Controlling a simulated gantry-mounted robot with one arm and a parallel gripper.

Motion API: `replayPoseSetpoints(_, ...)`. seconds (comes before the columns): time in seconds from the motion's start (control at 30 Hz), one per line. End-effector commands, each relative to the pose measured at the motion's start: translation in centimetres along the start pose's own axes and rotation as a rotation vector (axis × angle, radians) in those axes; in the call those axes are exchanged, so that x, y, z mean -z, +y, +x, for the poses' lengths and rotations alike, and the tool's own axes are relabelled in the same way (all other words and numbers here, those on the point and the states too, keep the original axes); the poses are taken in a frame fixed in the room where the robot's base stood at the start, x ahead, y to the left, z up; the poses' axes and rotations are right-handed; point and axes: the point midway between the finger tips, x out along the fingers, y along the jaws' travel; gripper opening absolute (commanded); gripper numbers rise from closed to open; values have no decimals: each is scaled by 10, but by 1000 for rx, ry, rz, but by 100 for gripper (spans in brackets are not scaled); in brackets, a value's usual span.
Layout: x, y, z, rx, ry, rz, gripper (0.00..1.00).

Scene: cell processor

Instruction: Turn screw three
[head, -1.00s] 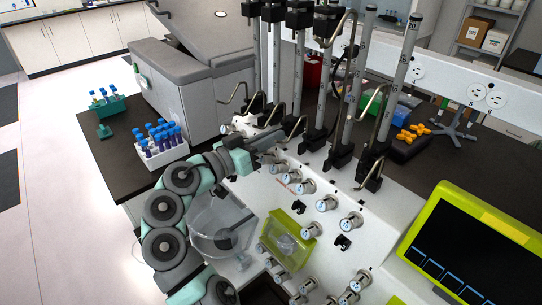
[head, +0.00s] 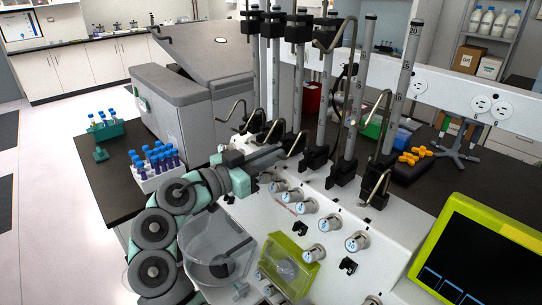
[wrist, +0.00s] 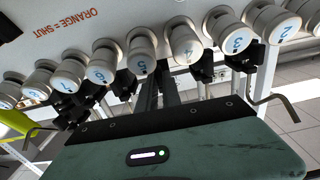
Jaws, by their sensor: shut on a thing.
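My gripper (head: 278,151) reaches in from the left in the head view, against the foot of the row of upright columns. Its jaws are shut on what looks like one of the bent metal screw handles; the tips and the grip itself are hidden. A bent screw handle (head: 295,145) shows close by its end. In the wrist view the green and black gripper body fills the bottom. Beyond it is a row of white numbered knobs, with knob 3 (wrist: 236,42) at upper right and knob 4 (wrist: 189,50) beside it, both free of the gripper.
Several columns with black clamps and bent handles (head: 378,186) stand close around the gripper. A clear basin (head: 205,265) and a lime-green box (head: 288,264) lie below it. A screen (head: 470,255) is at right. A rack of blue-capped tubes (head: 158,165) is at left.

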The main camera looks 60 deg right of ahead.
Motion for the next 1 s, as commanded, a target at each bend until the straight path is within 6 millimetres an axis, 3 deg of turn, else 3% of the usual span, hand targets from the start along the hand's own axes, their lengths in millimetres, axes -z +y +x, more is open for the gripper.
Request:
replayPoseSetpoints(0.03,1,0,0,-1,1,1,0)
replayPoseSetpoints(0.07,1,0,0,-1,1,1,10)
replayPoseSetpoints(0.17,0,0,0,-1,1,0,18)
replayPoseSetpoints(0.5,1,-1,-6,2,2,-1,18)
replayPoseSetpoints(1.0,1,0,-94,2,0,-1,18)
